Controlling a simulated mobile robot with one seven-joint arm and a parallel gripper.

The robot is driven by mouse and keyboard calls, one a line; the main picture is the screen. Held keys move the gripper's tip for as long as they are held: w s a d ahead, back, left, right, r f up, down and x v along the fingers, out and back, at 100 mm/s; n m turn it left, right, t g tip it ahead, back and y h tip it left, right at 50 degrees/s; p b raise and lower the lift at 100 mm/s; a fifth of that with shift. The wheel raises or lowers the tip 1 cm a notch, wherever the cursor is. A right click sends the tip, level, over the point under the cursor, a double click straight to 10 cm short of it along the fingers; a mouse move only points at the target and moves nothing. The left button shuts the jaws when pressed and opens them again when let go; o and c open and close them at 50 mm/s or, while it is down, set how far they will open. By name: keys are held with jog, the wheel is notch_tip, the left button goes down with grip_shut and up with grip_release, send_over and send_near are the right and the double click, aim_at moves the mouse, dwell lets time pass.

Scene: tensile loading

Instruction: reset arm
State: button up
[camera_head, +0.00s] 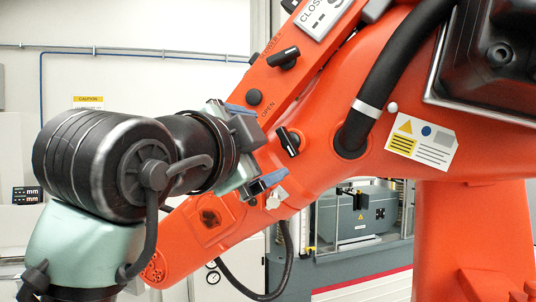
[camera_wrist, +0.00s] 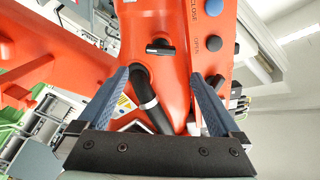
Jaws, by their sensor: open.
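My gripper (camera_head: 256,146) is in the middle of the head view, at the end of my dark, rounded wrist. Its two blue fingers are spread apart with nothing held between them. In the wrist view the open fingers (camera_wrist: 160,76) frame a large orange arm-like structure (camera_head: 330,120) with a black hose (camera_head: 383,75). The orange structure also fills the upper middle of the wrist view (camera_wrist: 185,75). From these views I cannot tell whether the fingers touch it.
Black switches (camera_head: 289,142) and OPEN and CLOSE labels sit on the orange structure. A grey machine (camera_head: 365,215) stands behind and below it. A cable (camera_head: 255,296) hangs under the structure.

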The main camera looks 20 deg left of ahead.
jog(key=s+d+n+t, duration=0.3)
jog(key=d+n+t, duration=0.15)
jog(key=d, duration=0.35)
jog(key=s+d+n+t+y+b, duration=0.1)
jog(key=s+d+n+t, duration=0.3)
jog(key=s+n, duration=0.4)
jog(key=s+t+y, duration=0.1)
jog(key=s, duration=0.4)
jog(key=shift+r+n, duration=0.3)
jog(key=shift+n, duration=0.05)
